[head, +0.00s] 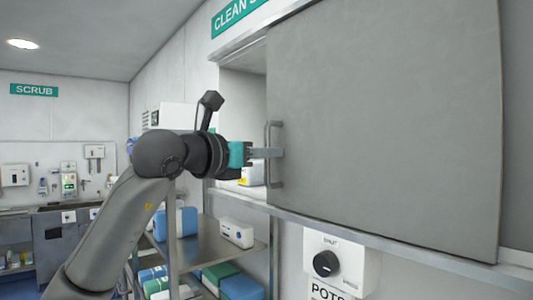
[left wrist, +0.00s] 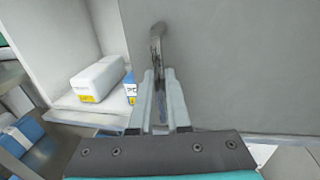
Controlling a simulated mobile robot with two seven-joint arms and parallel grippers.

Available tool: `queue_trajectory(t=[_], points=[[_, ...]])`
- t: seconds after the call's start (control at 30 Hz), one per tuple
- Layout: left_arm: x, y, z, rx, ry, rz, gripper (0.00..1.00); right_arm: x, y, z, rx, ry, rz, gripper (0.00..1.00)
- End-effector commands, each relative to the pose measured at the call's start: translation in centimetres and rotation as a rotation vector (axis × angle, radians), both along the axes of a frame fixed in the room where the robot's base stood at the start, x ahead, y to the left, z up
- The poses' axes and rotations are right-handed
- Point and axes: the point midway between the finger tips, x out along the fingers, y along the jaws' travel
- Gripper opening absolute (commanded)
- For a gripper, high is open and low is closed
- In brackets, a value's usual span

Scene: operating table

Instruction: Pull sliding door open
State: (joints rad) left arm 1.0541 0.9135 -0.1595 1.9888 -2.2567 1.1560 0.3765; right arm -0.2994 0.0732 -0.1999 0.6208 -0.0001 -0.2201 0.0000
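The grey sliding door (head: 390,120) fills the right of the head view. An opening (head: 243,95) shows at its left edge, so the door stands partly open. Its upright bar handle (head: 274,180) is near that left edge. My left gripper (head: 268,153) reaches the handle from the left, at about its mid-height. In the left wrist view the handle (left wrist: 158,45) runs between the two fingers (left wrist: 161,95), which sit close on both sides of it. The gripper looks shut on the handle. My right gripper is not in view.
A white box (left wrist: 97,79) stands on the shelf inside the opening. A ledge (head: 390,247) runs below the door. A steel rack (head: 205,245) with blue and white boxes stands below my left arm. A white switch box (head: 340,260) is on the wall under the door.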

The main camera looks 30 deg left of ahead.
Motion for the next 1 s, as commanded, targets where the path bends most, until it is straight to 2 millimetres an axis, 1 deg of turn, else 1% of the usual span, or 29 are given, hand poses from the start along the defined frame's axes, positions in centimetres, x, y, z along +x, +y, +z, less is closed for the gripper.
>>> queue_trajectory(t=[0.03, 0.1, 0.13, 0.4, 0.47, 0.53, 0.67, 0.9, 1.0], points=[[0.0, 0.0, 0.1, -0.001, -0.003, 0.0, 0.17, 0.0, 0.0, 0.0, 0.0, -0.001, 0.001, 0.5], [0.0, 0.0, 0.1, -0.001, -0.003, 0.001, 0.25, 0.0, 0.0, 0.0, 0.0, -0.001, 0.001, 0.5], [0.0, 0.0, 0.1, -0.001, -0.003, 0.001, 0.27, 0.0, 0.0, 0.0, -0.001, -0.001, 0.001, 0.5], [-0.1, 0.1, 0.0, 0.0, -0.002, 0.001, 0.27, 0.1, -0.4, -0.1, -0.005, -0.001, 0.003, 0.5], [-0.5, 0.2, 0.0, -0.001, -0.003, 0.001, 0.27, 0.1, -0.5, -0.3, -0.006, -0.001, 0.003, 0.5], [-1.2, 0.3, -0.1, 0.0, -0.003, 0.002, 0.27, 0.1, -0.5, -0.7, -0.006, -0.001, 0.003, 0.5], [-3.6, 0.9, -0.2, 0.003, -0.005, 0.005, 0.27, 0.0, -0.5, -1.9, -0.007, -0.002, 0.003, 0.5], [-9.4, 2.0, -0.3, 0.003, -0.005, 0.006, 0.27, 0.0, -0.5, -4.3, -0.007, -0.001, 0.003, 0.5], [-11.4, 2.4, -0.3, 0.002, -0.005, 0.004, 0.27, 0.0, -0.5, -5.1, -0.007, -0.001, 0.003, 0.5]])
